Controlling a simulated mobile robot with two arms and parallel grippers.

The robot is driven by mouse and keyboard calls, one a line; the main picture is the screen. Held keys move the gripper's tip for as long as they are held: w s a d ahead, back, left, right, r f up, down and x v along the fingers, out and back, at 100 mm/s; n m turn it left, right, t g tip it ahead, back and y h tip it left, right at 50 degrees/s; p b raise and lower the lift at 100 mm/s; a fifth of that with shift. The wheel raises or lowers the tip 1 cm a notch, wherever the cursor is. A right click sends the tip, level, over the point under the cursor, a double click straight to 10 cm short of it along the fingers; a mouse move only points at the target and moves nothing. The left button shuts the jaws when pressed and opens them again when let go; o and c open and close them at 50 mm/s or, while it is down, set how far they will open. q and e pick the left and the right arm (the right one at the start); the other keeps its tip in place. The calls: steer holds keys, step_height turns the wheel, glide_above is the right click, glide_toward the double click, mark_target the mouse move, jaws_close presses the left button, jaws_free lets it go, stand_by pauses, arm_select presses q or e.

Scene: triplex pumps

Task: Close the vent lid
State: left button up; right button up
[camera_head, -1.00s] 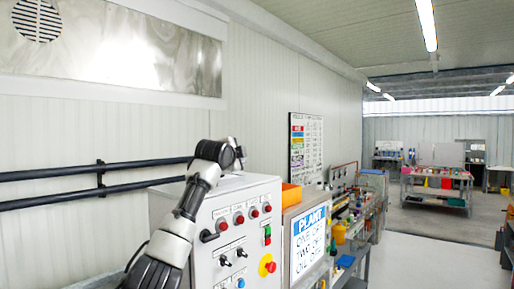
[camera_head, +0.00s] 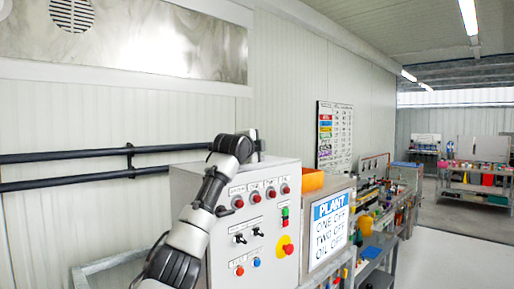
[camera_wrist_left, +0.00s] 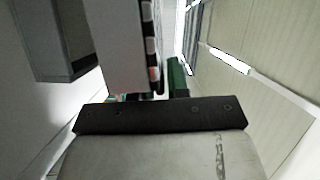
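A round slotted vent (camera_head: 72,13) is in the shiny metal panel high on the wall at the upper left of the head view. I cannot make out a separate vent lid. My left arm rises from the bottom of the head view, and its gripper end (camera_head: 256,145) is above the top of a grey control box. The gripper is far below and right of the vent in the picture. In the left wrist view a dark bar of the gripper (camera_wrist_left: 160,116) crosses the lower middle. Its fingers cannot be made out. My right gripper is in neither view.
The grey control box (camera_head: 226,258) with buttons and switches stands close by. Beside it are an orange bin (camera_head: 312,181) and a sign reading PLANT (camera_head: 329,230). Two dark pipes (camera_head: 70,156) run along the wall. Open floor (camera_head: 445,262) lies at the right.

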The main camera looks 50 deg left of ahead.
arm_select(q)
steer(key=shift+o, duration=1.4)
steer(key=shift+s, duration=0.15)
steer(key=shift+s+d+f+b, duration=0.15)
steer(key=shift+s+b, duration=0.2)
steer(key=shift+b, duration=0.15)
steer(key=b+v, duration=0.4)
steer(key=v, duration=0.5)
steer(key=shift+s+d+b, duration=0.3)
steer(key=shift+d, duration=0.05)
